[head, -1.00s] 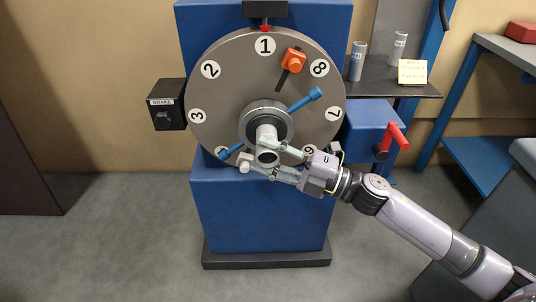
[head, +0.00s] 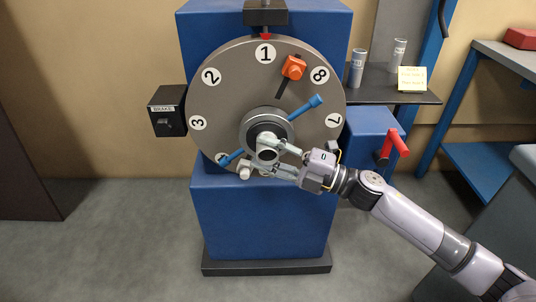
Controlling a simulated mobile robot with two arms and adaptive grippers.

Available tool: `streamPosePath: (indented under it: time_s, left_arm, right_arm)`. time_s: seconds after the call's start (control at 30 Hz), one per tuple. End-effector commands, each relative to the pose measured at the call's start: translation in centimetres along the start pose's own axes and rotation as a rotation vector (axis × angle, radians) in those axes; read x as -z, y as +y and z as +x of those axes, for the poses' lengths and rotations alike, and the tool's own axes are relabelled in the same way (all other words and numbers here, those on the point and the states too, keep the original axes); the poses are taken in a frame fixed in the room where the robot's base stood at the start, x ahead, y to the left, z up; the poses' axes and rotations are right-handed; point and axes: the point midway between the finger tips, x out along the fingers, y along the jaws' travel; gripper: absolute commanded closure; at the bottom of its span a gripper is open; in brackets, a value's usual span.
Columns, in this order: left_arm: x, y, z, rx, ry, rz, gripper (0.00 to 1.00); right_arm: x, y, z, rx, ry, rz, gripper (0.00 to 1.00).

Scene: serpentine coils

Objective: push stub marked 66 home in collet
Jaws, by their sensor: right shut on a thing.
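A pale grey tubular stub (head: 267,143) sticks out of the round collet (head: 262,113) in the middle of the numbered dial. Its hollow front end faces me, and no mark is legible on it. My right gripper (head: 268,157) reaches in from the lower right and is shut on the stub near its front end. The fingers partly hide the stub's lower side. How deep the stub sits in the collet cannot be told. My left gripper is out of view.
The grey dial (head: 222,102) carries an orange block (head: 294,67) and blue handles (head: 306,106). A brake box (head: 168,112) stands at left, a red lever (head: 396,143) at right. Two cylinders (head: 357,68) stand on the dark shelf (head: 378,90) beside a yellow note (head: 411,78).

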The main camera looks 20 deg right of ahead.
Motion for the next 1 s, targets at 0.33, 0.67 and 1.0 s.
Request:
streamPosePath:
  time_s: [0.33,0.67,1.0]
  left_arm:
    - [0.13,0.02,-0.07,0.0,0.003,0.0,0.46]
    - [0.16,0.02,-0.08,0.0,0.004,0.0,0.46]
    - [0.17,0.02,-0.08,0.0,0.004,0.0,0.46]
  right_arm:
    - [-0.48,0.19,0.22,-0.003,0.001,-0.002,1.0]
    - [-0.46,0.14,0.2,-0.002,0.001,-0.002,0.48]
    - [-0.47,0.04,0.17,0.0,0.0,-0.001,0.38]
